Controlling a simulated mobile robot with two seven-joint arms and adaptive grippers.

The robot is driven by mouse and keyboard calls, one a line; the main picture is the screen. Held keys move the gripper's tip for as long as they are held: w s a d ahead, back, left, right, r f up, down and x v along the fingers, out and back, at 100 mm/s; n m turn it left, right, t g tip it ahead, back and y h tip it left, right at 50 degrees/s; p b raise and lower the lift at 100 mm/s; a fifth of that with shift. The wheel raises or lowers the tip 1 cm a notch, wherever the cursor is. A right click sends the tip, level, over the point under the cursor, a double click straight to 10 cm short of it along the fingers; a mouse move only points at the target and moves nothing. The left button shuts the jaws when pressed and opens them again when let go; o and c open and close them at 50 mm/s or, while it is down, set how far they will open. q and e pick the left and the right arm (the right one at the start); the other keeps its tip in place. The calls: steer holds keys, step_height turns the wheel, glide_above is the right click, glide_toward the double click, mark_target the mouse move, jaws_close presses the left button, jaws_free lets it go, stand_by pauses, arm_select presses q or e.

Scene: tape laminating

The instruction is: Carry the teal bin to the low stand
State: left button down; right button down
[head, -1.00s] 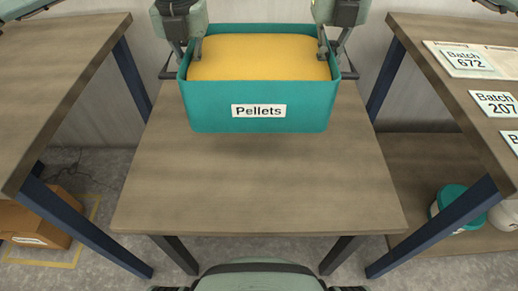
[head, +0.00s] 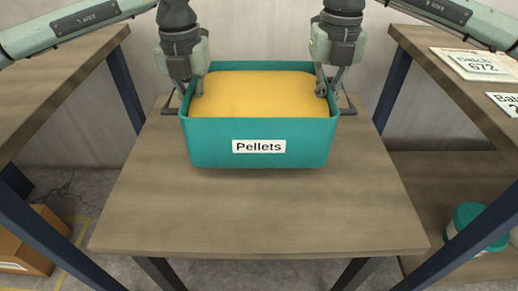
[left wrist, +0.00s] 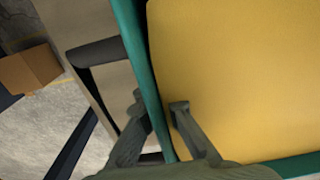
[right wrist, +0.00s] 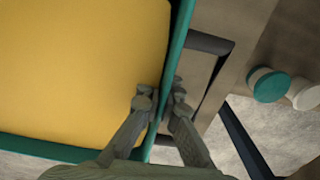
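The teal bin (head: 215,150), labelled Pellets and filled with a yellow load (head: 260,95), is level over the rear half of the low stand (head: 260,215). Its base looks very close to the top; I cannot tell whether it touches. The bin's far underside is hidden.
Taller tables stand left (head: 50,75) and right (head: 450,90) of the stand; the right one holds batch cards (head: 475,63). A cardboard box (head: 25,250) lies on the floor at left. A teal-lidded tub (head: 470,220) is on a lower shelf at right. The stand's front is clear.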

arm_select(q)
steer(key=shift+a, duration=0.15)
arm_select(e)
steer(key=shift+w+d, duration=0.1)
steer(key=shift+d, duration=0.05)
